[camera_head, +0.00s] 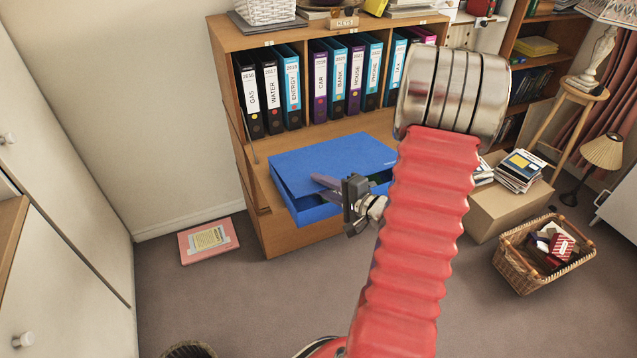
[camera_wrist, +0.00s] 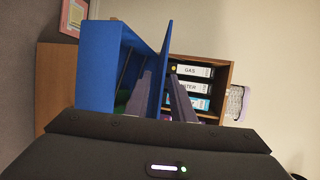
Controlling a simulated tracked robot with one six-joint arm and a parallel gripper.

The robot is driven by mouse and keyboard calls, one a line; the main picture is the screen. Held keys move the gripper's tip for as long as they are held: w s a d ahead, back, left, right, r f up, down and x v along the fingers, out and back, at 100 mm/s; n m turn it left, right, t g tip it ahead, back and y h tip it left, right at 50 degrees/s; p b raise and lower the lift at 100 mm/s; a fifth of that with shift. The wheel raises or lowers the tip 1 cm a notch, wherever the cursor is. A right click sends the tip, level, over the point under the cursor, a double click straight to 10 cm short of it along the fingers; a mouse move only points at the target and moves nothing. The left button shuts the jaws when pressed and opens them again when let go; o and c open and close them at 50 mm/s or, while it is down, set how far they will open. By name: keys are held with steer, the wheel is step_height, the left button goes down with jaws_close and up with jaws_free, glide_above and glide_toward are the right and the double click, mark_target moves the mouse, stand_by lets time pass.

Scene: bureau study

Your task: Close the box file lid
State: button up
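The blue box file (camera_head: 305,214) lies on the wooden bureau's shelf surface. Its lid (camera_head: 325,155) is tilted slightly above the box, with a dark gap along the front edge. My gripper (camera_head: 328,186) is at the front right of the box file. In the wrist view, the box file (camera_wrist: 98,65) and its lid (camera_wrist: 164,60) form a narrow V. My gripper (camera_wrist: 161,80) has its fingers on either side of the lid: one inside the gap, one outside. The fingers are apart; whether either touches the lid is unclear. Some green shows inside the box.
Several upright binders (camera_head: 290,85) stand in the compartments behind the box file. A pink folder (camera_head: 208,240) lies on the carpet at left. A wicker basket (camera_head: 515,262) and a cardboard box (camera_head: 500,208) stand on the right. The carpet in front is mostly clear.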

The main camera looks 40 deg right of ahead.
steer(key=shift+x, duration=0.85)
jaws_close()
steer(key=shift+s+f, duration=0.1)
stand_by(0.8)
